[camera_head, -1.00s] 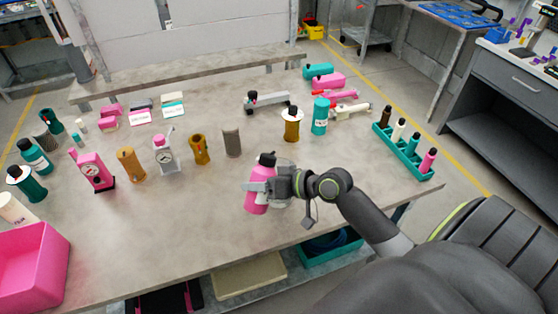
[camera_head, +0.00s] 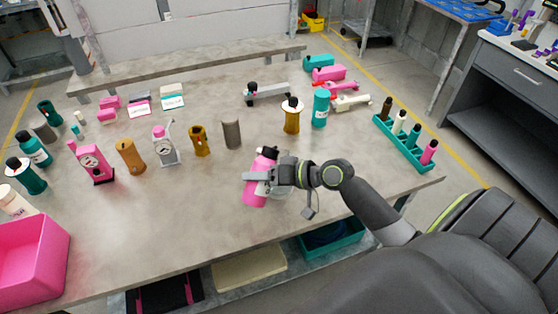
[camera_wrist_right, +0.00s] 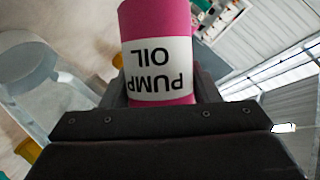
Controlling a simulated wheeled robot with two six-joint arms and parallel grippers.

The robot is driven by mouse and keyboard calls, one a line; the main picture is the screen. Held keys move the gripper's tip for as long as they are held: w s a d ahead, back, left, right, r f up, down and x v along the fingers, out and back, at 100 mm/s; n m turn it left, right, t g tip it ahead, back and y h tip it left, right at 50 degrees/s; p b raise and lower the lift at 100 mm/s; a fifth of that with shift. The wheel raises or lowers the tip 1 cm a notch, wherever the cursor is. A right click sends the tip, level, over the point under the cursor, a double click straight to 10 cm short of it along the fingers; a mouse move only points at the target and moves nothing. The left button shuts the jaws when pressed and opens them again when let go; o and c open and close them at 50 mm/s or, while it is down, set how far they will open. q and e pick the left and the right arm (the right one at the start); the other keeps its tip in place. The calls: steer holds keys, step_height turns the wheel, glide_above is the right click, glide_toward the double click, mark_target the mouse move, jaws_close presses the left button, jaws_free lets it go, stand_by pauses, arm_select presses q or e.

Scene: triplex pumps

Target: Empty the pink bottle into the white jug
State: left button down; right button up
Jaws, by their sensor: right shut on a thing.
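My right gripper (camera_head: 272,177) is shut on the pink bottle (camera_head: 257,195), which has a black cap and leans a little, cap end up and to the right. In the right wrist view the bottle (camera_wrist_right: 157,22) sits between the fingers, its white "PUMP OIL" label upside down. A pale, see-through jug (camera_wrist_right: 38,65) stands at the left of the wrist view, apart from the bottle there. My left gripper is not in view.
A brown bottle (camera_head: 291,118), a teal bottle (camera_head: 320,108) and a grey cylinder (camera_head: 231,134) stand behind the gripper. A teal rack (camera_head: 412,155) is at right, a pink bin (camera_head: 30,262) at front left. The table's front middle is clear.

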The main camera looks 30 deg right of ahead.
steer(key=shift+w+f, duration=0.1)
steer(key=shift+f, duration=0.2)
steer(key=shift+a+f+m+b, duration=0.1)
steer(key=shift+f+m+b, duration=0.1)
steer(key=shift+m+b, duration=0.15)
steer(key=shift+f+y+b, duration=0.3)
steer(key=shift+f+y, duration=0.05)
steer(key=shift+y, duration=0.05)
steer(key=shift+s+a+r+m, duration=0.1)
steer(key=shift+s+r+m, duration=0.1)
steer(key=shift+m, duration=0.05)
steer(key=shift+r, duration=0.1)
steer(key=shift+a+r+m+y+p, duration=0.15)
steer(key=shift+r+m+y+p, duration=0.65)
steer(key=shift+r+m+p, duration=0.25)
stand_by(0.7)
steer(key=shift+w+d+f+m+y+b, duration=0.15)
steer(key=shift+d+m+y+b, duration=0.05)
steer(key=shift+d+m+b, duration=0.2)
steer(key=shift+w+d+f+m+y+b, duration=0.15)
steer(key=shift+m+y+b, duration=0.1)
steer(key=shift+b, duration=0.25)
stand_by(0.7)
steer(key=shift+d+r+m+y, duration=0.2)
steer(key=shift+r+m+y, duration=0.35)
steer(key=shift+r+m, duration=0.55)
stand_by(2.1)
